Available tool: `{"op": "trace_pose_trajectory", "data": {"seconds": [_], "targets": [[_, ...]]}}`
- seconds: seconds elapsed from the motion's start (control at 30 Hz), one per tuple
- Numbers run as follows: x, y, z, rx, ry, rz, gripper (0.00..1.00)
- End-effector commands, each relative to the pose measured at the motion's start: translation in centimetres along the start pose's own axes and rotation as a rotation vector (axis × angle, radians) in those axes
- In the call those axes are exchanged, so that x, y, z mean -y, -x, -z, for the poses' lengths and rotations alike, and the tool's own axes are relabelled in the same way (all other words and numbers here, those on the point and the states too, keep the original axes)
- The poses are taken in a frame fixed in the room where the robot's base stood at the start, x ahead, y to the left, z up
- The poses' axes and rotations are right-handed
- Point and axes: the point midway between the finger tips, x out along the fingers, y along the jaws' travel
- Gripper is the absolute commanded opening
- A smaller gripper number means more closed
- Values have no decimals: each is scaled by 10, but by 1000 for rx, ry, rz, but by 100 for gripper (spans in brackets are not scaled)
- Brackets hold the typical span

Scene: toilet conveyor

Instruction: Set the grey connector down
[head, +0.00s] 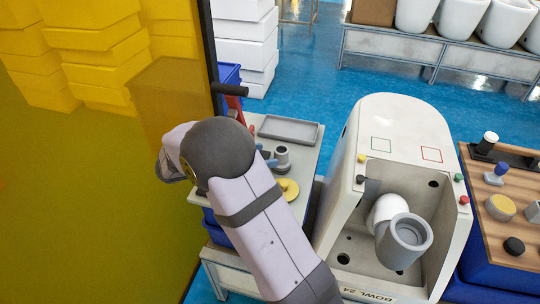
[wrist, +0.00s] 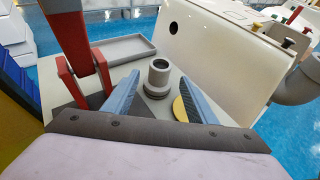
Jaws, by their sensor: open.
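The grey connector (head: 282,155) stands upright on the pale work table, right of my arm's end in the head view. In the wrist view the connector (wrist: 158,75) shows its round open top and a dark ring around its base. It sits between and just beyond my gripper's two blue-grey fingers (wrist: 160,82). The fingers are spread, with clear space on both sides of the connector and nothing held. In the head view my arm hides most of the gripper.
A shallow grey tray (head: 290,130) lies behind the connector. A yellow disc (head: 287,188) lies close by. A white bowl unit (head: 390,130) with a large grey pipe end (head: 405,240) stands right. A red-legged item (wrist: 77,75) stands close left of the fingers.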

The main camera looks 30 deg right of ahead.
Motion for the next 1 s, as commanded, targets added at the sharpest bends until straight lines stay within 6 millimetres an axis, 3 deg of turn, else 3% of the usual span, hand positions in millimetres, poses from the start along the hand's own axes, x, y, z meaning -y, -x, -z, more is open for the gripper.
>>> {"op": "trace_pose_trajectory", "data": {"seconds": [0.67, 0.87, 1.0], "targets": [[-1, 4, -3, 7, 12, -4, 55], [-9, -18, -30, 88, 159, -53, 55], [-20, -42, -64, 206, 384, -110, 55]]}}
